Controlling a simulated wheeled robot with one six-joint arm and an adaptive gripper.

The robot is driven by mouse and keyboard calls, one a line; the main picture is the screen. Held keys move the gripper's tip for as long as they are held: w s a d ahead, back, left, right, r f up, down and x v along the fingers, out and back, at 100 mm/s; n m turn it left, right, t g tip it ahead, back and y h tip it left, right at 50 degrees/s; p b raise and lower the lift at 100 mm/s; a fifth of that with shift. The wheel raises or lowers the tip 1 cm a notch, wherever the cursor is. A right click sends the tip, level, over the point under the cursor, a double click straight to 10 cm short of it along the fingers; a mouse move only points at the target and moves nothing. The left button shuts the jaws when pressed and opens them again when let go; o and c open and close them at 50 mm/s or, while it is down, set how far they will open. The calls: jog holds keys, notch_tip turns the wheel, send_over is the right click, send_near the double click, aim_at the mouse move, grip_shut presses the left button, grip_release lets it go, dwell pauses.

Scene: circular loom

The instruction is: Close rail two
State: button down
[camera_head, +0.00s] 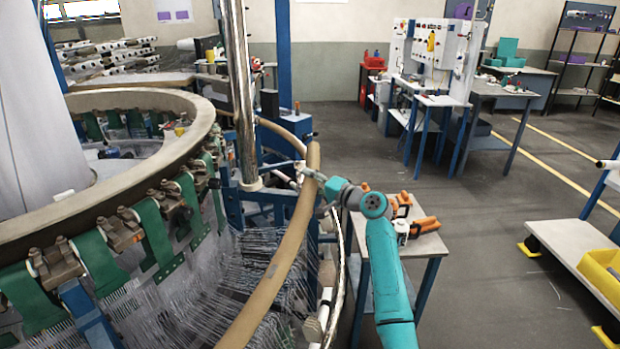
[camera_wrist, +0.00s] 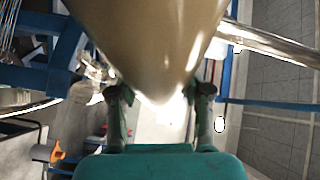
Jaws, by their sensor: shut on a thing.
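A brown curved rail (camera_head: 282,262) arcs along the right side of the circular loom, from the lower middle of the head view up to a rounded end. I take it as rail two; no label shows. My gripper (camera_head: 320,180) is at the rail near its far end, at the end of my teal arm. In the wrist view, the rail (camera_wrist: 150,40) fills the upper middle, and my gripper (camera_wrist: 160,98) has one finger on each side of it, closed on it. The fingertips' contact is partly hidden by the rail.
The loom's wide brown ring (camera_head: 120,195) with green straps stands at the left, and a metal post (camera_head: 240,100) rises beside the rail. A small table (camera_head: 425,245) with orange-handled tools is right of my arm. The floor (camera_head: 500,210) beyond is clear.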

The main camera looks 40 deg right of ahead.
jog(key=c, duration=0.5)
grip_release()
jog(key=s+d, duration=0.2)
jog(key=s, duration=0.9)
jog(key=shift+s+r, duration=0.15)
jog(key=shift+s, duration=0.25)
